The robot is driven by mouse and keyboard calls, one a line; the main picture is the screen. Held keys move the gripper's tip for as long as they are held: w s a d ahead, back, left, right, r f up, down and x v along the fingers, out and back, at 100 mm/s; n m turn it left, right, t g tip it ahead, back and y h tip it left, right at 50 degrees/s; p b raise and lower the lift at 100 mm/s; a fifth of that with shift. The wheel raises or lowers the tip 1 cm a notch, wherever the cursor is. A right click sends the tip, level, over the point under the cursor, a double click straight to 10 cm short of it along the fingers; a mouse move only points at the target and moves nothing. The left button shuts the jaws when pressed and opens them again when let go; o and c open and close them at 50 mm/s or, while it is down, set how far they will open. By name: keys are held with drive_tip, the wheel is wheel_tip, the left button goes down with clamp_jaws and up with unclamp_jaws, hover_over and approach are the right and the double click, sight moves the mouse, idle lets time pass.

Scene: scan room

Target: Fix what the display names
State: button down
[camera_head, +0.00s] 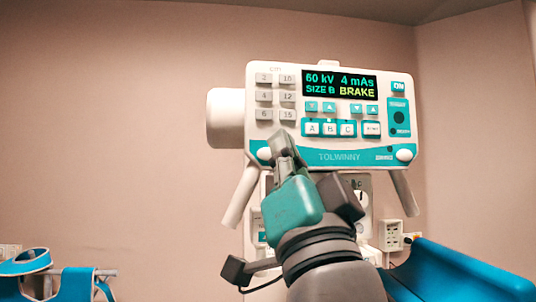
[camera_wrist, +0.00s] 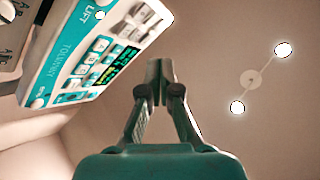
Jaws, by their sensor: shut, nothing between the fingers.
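The control panel (camera_head: 228,76) is white and teal, on a machine head at the upper middle of the head view. Its display (camera_head: 340,85) reads "60 kV 4 mAs", "SIZE B" in green and "BRAKE" in yellow. White round knobs sit at the lower left corner (camera_head: 264,154) and lower right corner (camera_head: 404,155). My gripper (camera_head: 279,140) is shut and empty, in front of the panel's lower left part, just right of the left knob. Contact cannot be told. In the wrist view, my fingertips (camera_wrist: 160,72) are together, with the tilted panel (camera_wrist: 66,60) at the left.
Grey number keys (camera_head: 264,97) fill the panel's left side; A, B and C keys (camera_head: 329,129) sit below the display. Handles (camera_head: 243,195) slope down below the panel. Blue furniture (camera_head: 465,275) stands at lower right, more (camera_head: 75,285) at lower left.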

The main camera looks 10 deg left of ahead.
drive_tip(key=w+a, duration=0.2)
drive_tip(key=w, duration=0.6)
drive_tip(key=shift+w+a, duration=0.2)
drive_tip(key=shift+w, duration=0.15)
idle(1.4)
drive_tip(key=shift+w+a, duration=0.1)
drive_tip(key=shift+w, duration=0.15)
drive_tip(key=shift+w+a, duration=0.15)
drive_tip(key=shift+w, duration=0.25)
idle(0.6)
drive_tip(key=shift+s, duration=0.15)
idle(0.3)
drive_tip(key=shift+s+d, duration=0.25)
drive_tip(key=shift+s, duration=0.4)
drive_tip(key=shift+s, duration=0.1)
drive_tip(key=shift+s+d, duration=0.25)
drive_tip(key=shift+s, duration=0.5)
drive_tip(key=shift+s+d, duration=0.2)
drive_tip(key=shift+s, duration=0.6)
drive_tip(key=shift+s+d, duration=0.25)
drive_tip(key=shift+s, duration=0.5)
